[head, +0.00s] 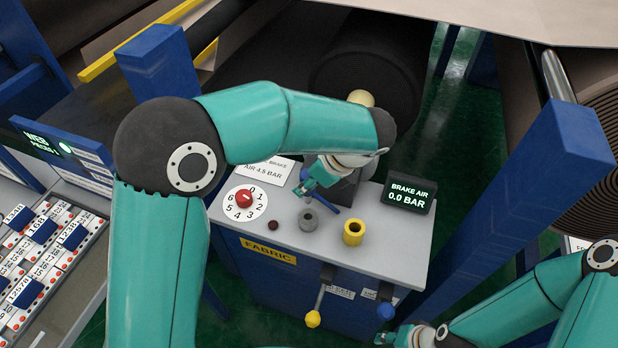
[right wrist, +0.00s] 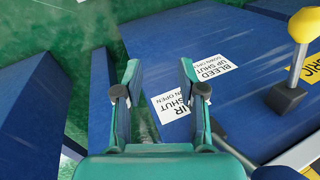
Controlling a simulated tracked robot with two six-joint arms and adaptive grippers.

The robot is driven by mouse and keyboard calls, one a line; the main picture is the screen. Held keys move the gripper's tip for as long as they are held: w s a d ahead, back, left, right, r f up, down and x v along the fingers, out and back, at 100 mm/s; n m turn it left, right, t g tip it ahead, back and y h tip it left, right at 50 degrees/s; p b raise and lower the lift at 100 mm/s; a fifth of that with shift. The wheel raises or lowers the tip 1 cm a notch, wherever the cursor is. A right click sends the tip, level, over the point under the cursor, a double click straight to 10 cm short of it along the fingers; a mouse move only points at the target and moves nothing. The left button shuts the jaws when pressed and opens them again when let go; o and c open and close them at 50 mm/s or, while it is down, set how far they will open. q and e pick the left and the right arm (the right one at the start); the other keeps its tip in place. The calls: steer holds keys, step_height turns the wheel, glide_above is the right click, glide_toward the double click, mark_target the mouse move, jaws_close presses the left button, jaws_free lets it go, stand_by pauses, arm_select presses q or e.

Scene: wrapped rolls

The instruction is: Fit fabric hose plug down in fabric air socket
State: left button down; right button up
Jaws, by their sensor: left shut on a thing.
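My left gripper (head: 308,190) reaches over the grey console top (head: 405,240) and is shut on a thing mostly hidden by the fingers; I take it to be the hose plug. A dark blue piece shows just below the fingers. A grey round socket (head: 308,220) stands just below the gripper in the picture, and a yellow round socket (head: 353,232) stands to its right. Both show open tops. I cannot tell for sure which is the fabric air socket. My right gripper (right wrist: 158,85) is open and empty beside the console's blue front.
A dial with a red knob (head: 244,198) and a small dark red button (head: 275,224) are left on the console. A yellow-knobbed lever (head: 312,318) and a blue-knobbed lever (head: 386,311) project in front. A blue post (head: 520,210) stands right.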

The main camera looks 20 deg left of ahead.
mark_target(308, 196)
arm_select(q)
steer(key=shift+f+b, duration=1.4)
steer(key=shift+f, duration=1.2)
steer(key=shift+p, duration=0.45)
steer(key=shift+f+b, duration=1.35)
steer(key=shift+f, duration=0.65)
steer(key=c, duration=0.7)
jaws_free()
steer(key=v, duration=1.2)
